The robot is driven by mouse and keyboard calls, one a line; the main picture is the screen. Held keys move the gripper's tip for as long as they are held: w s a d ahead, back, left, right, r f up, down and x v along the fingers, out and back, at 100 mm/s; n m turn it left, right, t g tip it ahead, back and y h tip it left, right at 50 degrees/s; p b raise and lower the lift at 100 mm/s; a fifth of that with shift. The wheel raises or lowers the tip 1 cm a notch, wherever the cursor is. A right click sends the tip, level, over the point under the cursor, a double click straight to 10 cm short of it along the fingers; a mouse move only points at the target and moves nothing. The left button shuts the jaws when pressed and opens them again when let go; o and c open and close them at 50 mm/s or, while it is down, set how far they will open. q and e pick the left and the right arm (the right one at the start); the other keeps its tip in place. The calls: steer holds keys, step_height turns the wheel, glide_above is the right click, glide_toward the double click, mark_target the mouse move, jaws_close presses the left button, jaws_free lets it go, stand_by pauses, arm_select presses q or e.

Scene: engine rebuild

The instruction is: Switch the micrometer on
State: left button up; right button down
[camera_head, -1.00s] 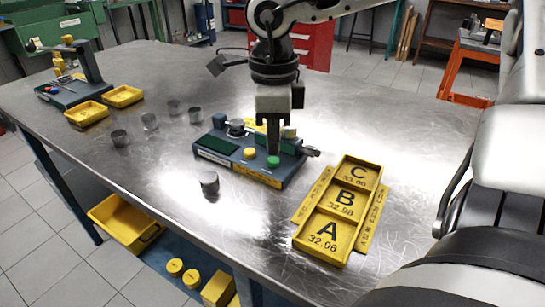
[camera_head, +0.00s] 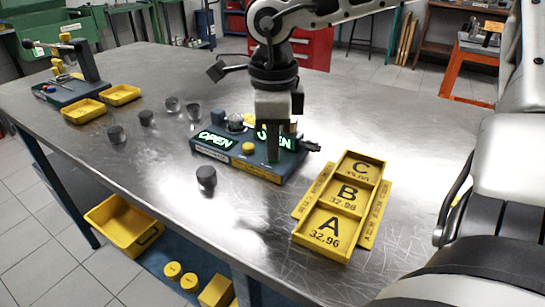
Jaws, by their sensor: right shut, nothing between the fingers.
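The micrometer station (camera_head: 262,171) is a blue-grey block in the middle of the metal table. Its left display (camera_head: 215,139) is lit and reads OPEN in bright green. A second lit display (camera_head: 283,137), partly behind my gripper, also shows OPEN. A yellow button (camera_head: 249,148) sits on its top. My right gripper (camera_head: 272,160) points straight down over the front of the station, shut and empty, its tips at the place of the green button, which they hide. I cannot tell whether they touch it. My left gripper is not in view.
A yellow tray (camera_head: 295,238) with compartments A, B and C lies right of the station. Several grey metal cylinders, one at the front (camera_head: 206,178), stand on the left. Two small yellow trays (camera_head: 84,111) and a tool stand (camera_head: 75,91) are at the far left.

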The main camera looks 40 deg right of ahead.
steer(key=shift+s+f, duration=0.1)
steer(key=shift+f, duration=0.1)
steer(key=shift+r+p, duration=2.1)
steer(key=shift+r, duration=0.95)
